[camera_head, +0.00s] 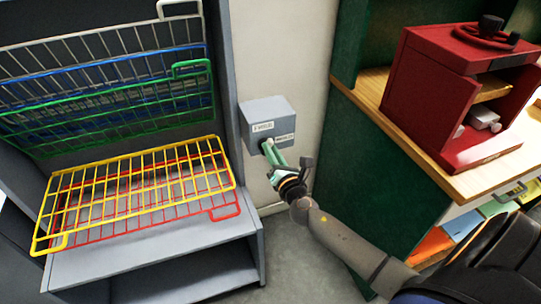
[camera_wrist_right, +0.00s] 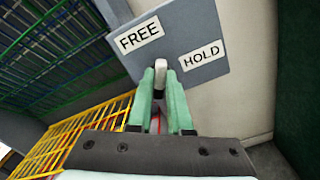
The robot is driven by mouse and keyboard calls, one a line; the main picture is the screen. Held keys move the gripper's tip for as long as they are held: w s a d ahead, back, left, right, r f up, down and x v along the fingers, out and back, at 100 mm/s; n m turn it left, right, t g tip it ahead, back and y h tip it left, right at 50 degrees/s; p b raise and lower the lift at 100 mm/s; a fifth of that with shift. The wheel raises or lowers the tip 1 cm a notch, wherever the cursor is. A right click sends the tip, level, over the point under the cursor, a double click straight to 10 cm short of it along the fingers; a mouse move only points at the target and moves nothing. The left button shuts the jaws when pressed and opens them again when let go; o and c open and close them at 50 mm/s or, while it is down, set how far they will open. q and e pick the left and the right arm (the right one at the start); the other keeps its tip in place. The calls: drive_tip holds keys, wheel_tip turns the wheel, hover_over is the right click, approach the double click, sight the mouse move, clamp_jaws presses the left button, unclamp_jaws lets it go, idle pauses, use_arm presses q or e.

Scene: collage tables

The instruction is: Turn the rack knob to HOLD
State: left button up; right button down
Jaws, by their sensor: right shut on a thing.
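The knob (camera_wrist_right: 160,70) is a small pale grey piece on the front of a grey box (camera_head: 262,107). The box carries a FREE label (camera_wrist_right: 140,35) and a HOLD label (camera_wrist_right: 202,55), with FREE upper left and HOLD to the right in the right wrist view. The knob's top shows between the labels, below FREE and left of HOLD; which label it points to is unclear. My right gripper (camera_head: 269,150) has its green fingers shut on the knob, and its fingertips hide the knob's sides. My left gripper is not in view.
A grey rack with coloured wire shelves (camera_head: 140,190) stands left of the box. A green cabinet with a wooden top (camera_head: 500,178) holds a red press-like device (camera_head: 430,85) on the right. Pale wall (camera_head: 285,45) lies between them.

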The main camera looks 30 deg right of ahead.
drive_tip(key=m+b, duration=0.1)
drive_tip(key=m, duration=0.3)
drive_tip(key=m+b, duration=0.1)
drive_tip(key=m, duration=0.3)
drive_tip(key=f+m+b, duration=0.1)
drive_tip(key=m, duration=0.2)
drive_tip(key=shift+d+m+b, duration=0.25)
drive_tip(key=shift+m+b, duration=0.15)
idle(0.3)
drive_tip(key=c, duration=0.8)
unclamp_jaws()
drive_tip(key=shift+c, duration=0.2)
drive_tip(key=shift+s, duration=0.1)
